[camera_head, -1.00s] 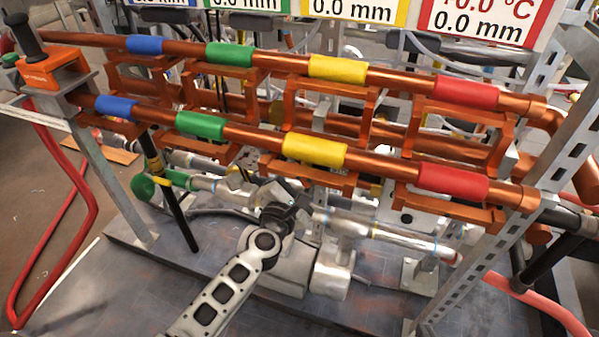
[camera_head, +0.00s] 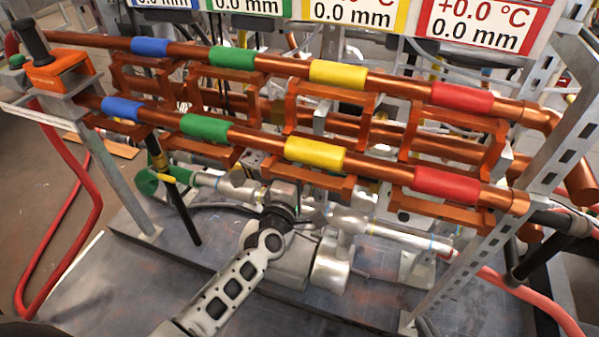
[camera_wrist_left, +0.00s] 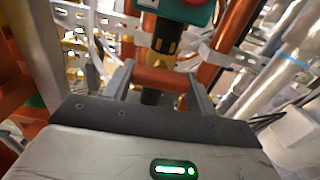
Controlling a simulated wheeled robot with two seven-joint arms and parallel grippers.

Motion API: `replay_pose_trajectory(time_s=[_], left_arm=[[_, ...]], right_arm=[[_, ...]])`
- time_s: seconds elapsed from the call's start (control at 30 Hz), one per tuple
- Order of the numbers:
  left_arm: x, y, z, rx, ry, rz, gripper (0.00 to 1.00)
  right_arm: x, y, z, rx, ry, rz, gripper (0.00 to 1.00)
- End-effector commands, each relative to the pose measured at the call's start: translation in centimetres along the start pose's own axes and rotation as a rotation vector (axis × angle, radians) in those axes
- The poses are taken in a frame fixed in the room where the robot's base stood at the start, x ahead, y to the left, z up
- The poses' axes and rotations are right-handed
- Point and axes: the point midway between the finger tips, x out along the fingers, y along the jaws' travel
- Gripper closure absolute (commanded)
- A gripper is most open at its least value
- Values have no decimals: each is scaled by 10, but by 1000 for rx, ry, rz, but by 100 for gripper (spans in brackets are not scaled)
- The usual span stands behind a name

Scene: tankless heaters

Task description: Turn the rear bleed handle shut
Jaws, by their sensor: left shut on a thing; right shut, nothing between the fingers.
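In the left wrist view my left gripper (camera_wrist_left: 160,88) has its two grey fingers on either side of a short copper-coloured bar, which looks like the rear bleed handle (camera_wrist_left: 157,78). The fingers are shut on it. A black and yellow stem (camera_wrist_left: 162,38) stands just beyond, with a green body (camera_wrist_left: 190,12) above.
Two long copper pipes (camera_head: 390,85) with coloured bands cross the head view, joined by orange brackets (camera_head: 330,95). An orange block with a black lever (camera_head: 58,74) sits at the left. A slotted steel post (camera_head: 480,235) stands at the right. The front of the grey base (camera_head: 130,290) is clear.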

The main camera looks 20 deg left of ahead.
Motion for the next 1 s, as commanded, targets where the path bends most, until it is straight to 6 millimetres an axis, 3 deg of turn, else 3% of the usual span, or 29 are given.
replay_pose_trajectory(time_s=[0.57, 0.6, 1.0], left_arm=[[-1, -2, 0, 32, -1, -3, 66], [-1, -2, 0, 32, -1, -3, 35], [-8, -1, 0, 29, 0, -3, 35]], right_arm=[[0, 0, 3, -6, -10, -1, 100], [0, 0, 3, -6, -10, -1, 100], [-1, -1, 0, -6, -5, -2, 100]])
